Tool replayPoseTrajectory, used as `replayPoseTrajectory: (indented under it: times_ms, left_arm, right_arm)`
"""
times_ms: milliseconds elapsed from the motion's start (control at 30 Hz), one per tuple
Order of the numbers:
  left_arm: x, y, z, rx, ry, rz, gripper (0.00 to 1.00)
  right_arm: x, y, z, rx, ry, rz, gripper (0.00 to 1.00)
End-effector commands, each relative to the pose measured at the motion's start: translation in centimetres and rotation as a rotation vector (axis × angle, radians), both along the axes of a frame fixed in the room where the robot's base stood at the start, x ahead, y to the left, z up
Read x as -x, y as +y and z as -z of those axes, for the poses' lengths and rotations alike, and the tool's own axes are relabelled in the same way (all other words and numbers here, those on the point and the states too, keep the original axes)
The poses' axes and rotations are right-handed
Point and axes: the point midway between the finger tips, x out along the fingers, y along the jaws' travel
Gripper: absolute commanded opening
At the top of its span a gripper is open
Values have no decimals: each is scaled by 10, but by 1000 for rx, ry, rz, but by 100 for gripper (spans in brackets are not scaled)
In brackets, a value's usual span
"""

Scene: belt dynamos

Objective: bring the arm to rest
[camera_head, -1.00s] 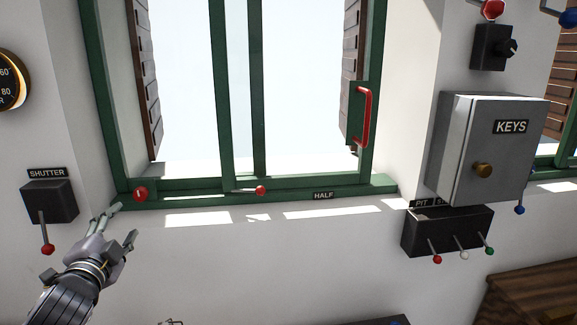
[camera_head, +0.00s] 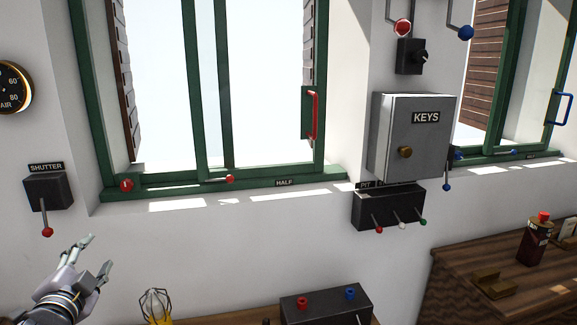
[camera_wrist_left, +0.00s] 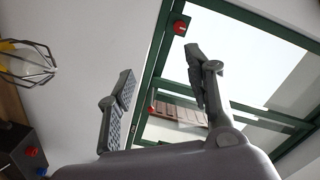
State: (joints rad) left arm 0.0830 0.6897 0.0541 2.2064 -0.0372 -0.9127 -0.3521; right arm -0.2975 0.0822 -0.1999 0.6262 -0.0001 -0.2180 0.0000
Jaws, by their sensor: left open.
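My left gripper (camera_head: 88,258) is at the lower left of the head view, in front of the white wall, below and left of the window. Its fingers are spread with nothing between them. In the left wrist view the two fingers (camera_wrist_left: 160,75) stand apart, with wall and window frame behind them. The gripper appears clear of the shutter lever (camera_head: 46,218) and of the green window frame (camera_head: 235,184). My right gripper is not in view.
A grey KEYS box (camera_head: 405,150) hangs right of the window, above a black lever box (camera_head: 385,210). Below are a black box with red and blue knobs (camera_head: 325,308), a yellow caged lamp (camera_head: 157,308) and a wooden cabinet (camera_head: 450,275) with a dark bottle (camera_head: 535,243).

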Motion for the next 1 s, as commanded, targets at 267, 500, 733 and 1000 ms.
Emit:
replayPoseTrajectory:
  times_ms: [267, 500, 733, 1000]
  left_arm:
    - [21, -22, 66, 132, 134, -14, 48]
    - [67, -57, 153, 320, 336, -57, 48]
    - [164, -115, 251, 586, 640, -166, 48]
    - [256, -163, 298, 786, 884, -293, 48]
  right_arm:
    - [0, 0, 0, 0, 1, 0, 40]
    - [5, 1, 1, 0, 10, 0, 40]
    - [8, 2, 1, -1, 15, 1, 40]
    - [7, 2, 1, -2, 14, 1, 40]
